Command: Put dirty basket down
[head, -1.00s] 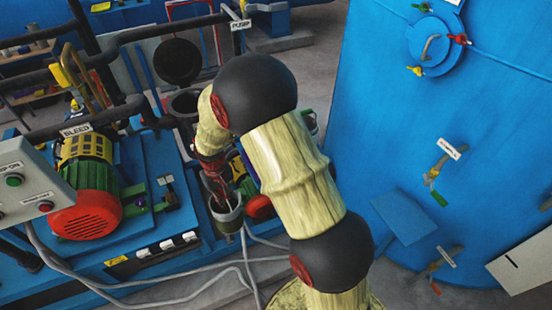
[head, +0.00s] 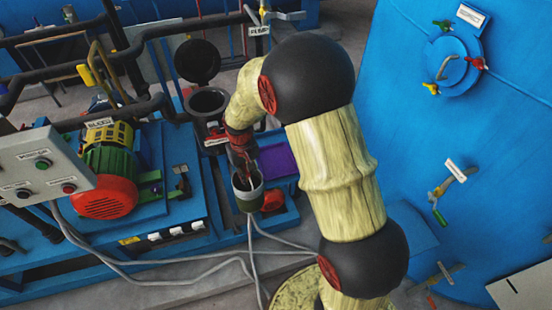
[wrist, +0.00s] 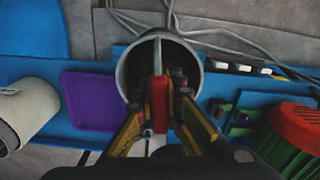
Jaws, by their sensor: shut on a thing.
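The basket, a grey-green round cup (head: 248,196), hangs below my gripper (head: 243,165) in the head view. In the wrist view its round rim (wrist: 120,72) and dark inside show ahead of my gripper (wrist: 157,95), whose yellow fingers are shut on an upright handle with a red part. Whether the basket touches the blue surface under it, I cannot tell. A purple tray (wrist: 90,100) lies flat to the left of the basket in the wrist view. It also shows beside my arm in the head view (head: 277,160), and looks empty.
An open dark pot (head: 207,102) with a raised black lid (head: 197,62) stands behind the basket. A red and green motor (head: 103,197) and a control box (head: 42,165) are at left. A big blue tank (head: 450,130) is at right. Grey cables (head: 205,262) cross the floor.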

